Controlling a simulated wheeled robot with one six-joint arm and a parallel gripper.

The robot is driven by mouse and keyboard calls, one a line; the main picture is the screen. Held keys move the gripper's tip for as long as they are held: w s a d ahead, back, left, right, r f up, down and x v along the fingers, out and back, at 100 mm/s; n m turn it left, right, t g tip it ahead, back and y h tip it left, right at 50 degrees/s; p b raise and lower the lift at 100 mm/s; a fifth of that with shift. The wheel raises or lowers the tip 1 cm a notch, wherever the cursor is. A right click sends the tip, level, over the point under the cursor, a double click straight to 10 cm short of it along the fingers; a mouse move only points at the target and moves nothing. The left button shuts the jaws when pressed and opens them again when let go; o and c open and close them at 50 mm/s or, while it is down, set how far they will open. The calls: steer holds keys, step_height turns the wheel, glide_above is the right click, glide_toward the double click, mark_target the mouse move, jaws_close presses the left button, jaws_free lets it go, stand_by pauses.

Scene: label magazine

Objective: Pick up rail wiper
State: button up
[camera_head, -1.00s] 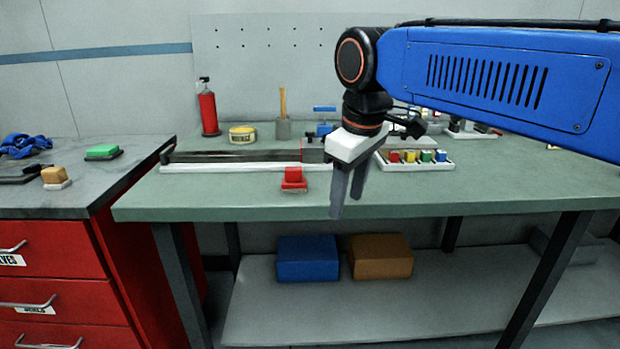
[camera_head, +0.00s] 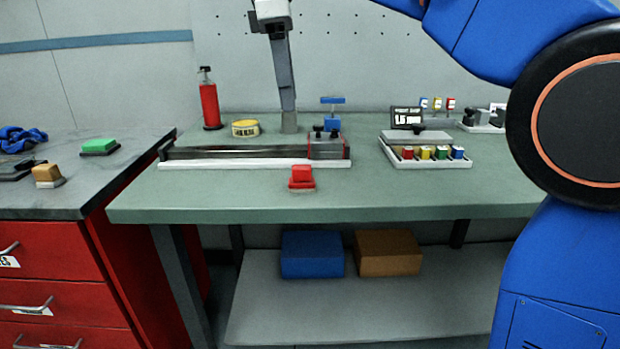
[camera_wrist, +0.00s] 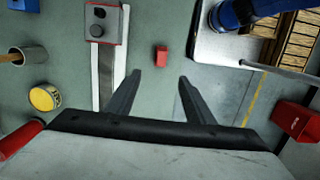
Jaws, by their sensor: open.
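A small red block-shaped wiper (camera_head: 302,178) on a flat base stands near the front edge of the green bench, just in front of the rail. It also shows in the wrist view (camera_wrist: 161,56), ahead of my fingertips and roughly in line with the gap between them. Two similar wipers, one green (camera_head: 100,147) and one orange (camera_head: 48,176), lie on the left cabinet top. My gripper (camera_head: 288,107) is high over the bench, fingers pointing down, behind the red wiper as the head camera sees it. In the wrist view my gripper (camera_wrist: 158,78) is open and empty.
The long rail (camera_head: 230,154) with a clamp block (camera_head: 327,148) lies behind the red wiper. A red bottle (camera_head: 208,104), yellow tin (camera_head: 245,128) and grey cup (camera_head: 289,122) stand further back. A tray (camera_head: 398,162) of coloured blocks is at right. Bench left of the red wiper is clear.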

mark_target(301, 166)
steer(key=f, duration=0.4)
steer(key=d+f, duration=0.1)
steer(key=f, duration=0.6)
steer(key=shift+d+f, duration=0.25)
steer(key=shift+f, duration=0.1)
steer(key=shift+s+d+f, duration=0.1)
steer(key=shift+d+f, duration=0.15)
steer(key=shift+f, duration=1.1)
steer(key=shift+s+d+f, duration=0.1)
steer(key=shift+d+f, duration=0.1)
steer(key=shift+f, duration=1.15)
steer(key=c, duration=1.1)
